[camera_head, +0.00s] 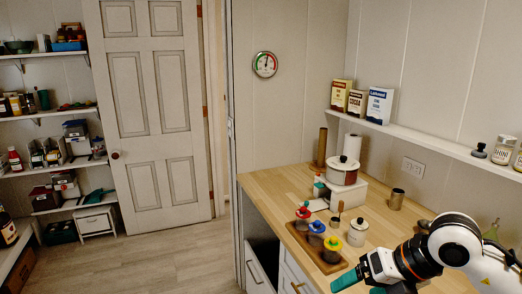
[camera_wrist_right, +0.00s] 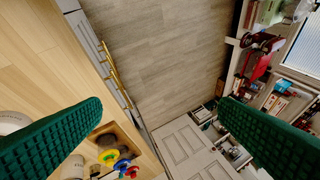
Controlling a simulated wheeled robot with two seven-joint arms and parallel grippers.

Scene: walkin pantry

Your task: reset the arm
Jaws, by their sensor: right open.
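My right arm comes in from the lower right in the head view. My right gripper (camera_head: 360,285), with green finger pads, is over the front edge of the wooden counter (camera_head: 283,188), near a tray of colourful-lidded jars. In the right wrist view the two green fingers of my right gripper (camera_wrist_right: 165,112) stand wide apart with nothing between them. My left arm and left gripper are not in view.
A wooden tray (camera_head: 328,266) holds jars with red, blue and yellow tops, beside a white canister (camera_head: 357,232). Open floor (camera_head: 170,262) lies left, before a door (camera_head: 150,110).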

